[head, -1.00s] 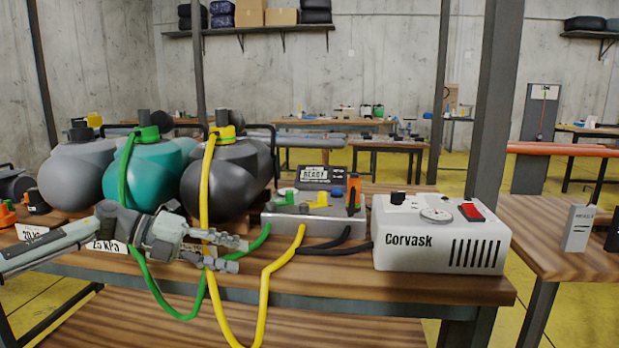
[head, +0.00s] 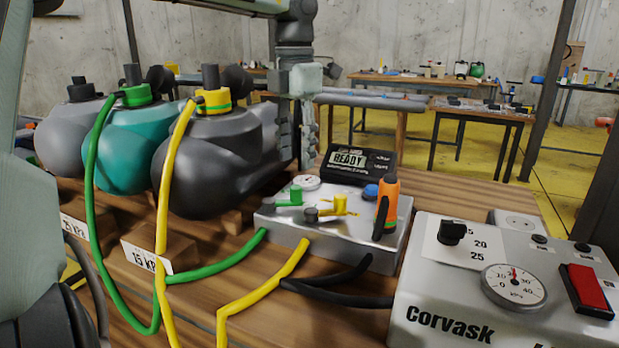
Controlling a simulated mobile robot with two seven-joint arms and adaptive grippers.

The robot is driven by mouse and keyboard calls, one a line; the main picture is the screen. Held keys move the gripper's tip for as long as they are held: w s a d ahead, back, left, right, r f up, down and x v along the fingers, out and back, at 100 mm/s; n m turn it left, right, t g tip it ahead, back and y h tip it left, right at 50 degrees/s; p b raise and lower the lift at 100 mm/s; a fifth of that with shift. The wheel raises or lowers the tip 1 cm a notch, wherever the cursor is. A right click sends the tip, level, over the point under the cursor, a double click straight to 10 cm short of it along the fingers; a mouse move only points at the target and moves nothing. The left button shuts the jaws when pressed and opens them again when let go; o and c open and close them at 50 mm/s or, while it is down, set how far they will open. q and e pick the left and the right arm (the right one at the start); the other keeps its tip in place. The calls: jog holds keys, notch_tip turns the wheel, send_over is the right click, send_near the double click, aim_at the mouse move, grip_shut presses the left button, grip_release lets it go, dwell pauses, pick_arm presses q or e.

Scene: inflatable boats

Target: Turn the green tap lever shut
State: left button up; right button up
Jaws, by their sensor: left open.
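The green tap lever (head: 290,198) sits on top of the grey metal manifold box (head: 345,238), toward its left back side. Its handle points left, along the box. A yellow tap lever (head: 337,206) is beside it, nearer the front right. My left gripper (head: 305,150) hangs fingers down behind and above the manifold, beside the dark grey boat bundle. It is open and apart from the green lever. My right gripper is not in view.
An orange-handled tool (head: 387,205) stands at the manifold's right. A display reading READY (head: 357,163) is behind it. The white Corvask pump (head: 495,290) is at front right. Green (head: 215,270) and yellow hoses (head: 265,290) cross the bench to the manifold.

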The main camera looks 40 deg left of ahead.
aim_at(296, 187)
pick_arm(q)
notch_tip(296, 187, down, 7)
jog(key=shift+s, duration=0.15)
jog(key=shift+c, duration=0.6)
grip_shut()
